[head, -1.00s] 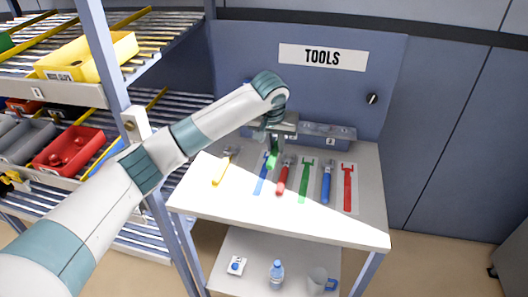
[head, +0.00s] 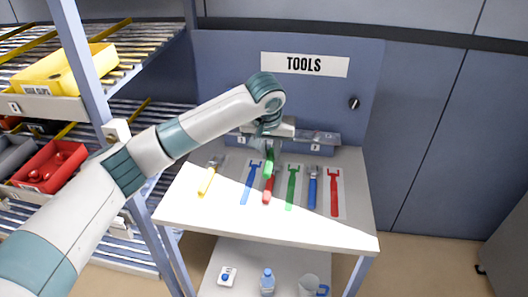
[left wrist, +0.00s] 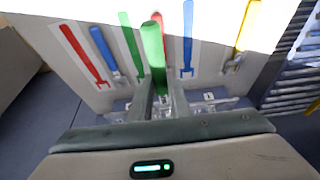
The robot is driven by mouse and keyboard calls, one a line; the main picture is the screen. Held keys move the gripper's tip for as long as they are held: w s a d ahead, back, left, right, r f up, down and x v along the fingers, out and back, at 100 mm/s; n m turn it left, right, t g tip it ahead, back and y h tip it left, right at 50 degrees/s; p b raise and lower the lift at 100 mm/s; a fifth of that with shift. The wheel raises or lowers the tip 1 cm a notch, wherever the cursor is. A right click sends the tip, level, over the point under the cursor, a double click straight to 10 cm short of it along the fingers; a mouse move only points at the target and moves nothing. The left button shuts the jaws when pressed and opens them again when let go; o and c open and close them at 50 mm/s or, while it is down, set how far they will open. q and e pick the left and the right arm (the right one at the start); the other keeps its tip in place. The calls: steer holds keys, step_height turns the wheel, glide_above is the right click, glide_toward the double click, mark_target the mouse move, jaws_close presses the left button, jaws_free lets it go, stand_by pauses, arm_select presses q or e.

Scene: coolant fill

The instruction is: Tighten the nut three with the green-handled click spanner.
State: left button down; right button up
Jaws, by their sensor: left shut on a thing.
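My left gripper (head: 268,143) is shut on the green-handled click spanner (head: 269,166), above the back part of the tool table. In the head view the green handle hangs below the fingers and overlaps the upper end of a red spanner. In the left wrist view the green handle (left wrist: 152,48) stands up between the fingers (left wrist: 158,103); its far end is hidden by the gripper. A flat green spanner outline (head: 291,187) lies bare on the table. Nut three is not in view. My right gripper is not in view.
The table (head: 330,233) also carries a yellow spanner (head: 207,181), the red spanner (head: 268,190), a blue spanner (head: 312,189), and blue and red outlines. Clear bins (head: 318,143) stand behind. A rack with yellow (head: 62,70) and red (head: 48,165) bins is at left.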

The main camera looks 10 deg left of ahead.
arm_select(q)
steer(key=s+d+r, duration=0.3)
steer(key=s+d, duration=0.1)
steer(key=s, duration=0.5)
steer(key=s+a+f, duration=0.2)
steer(key=s+a, duration=0.1)
steer(key=s, duration=1.1)
steer(key=shift+s, duration=0.2)
steer(key=shift+f, duration=0.1)
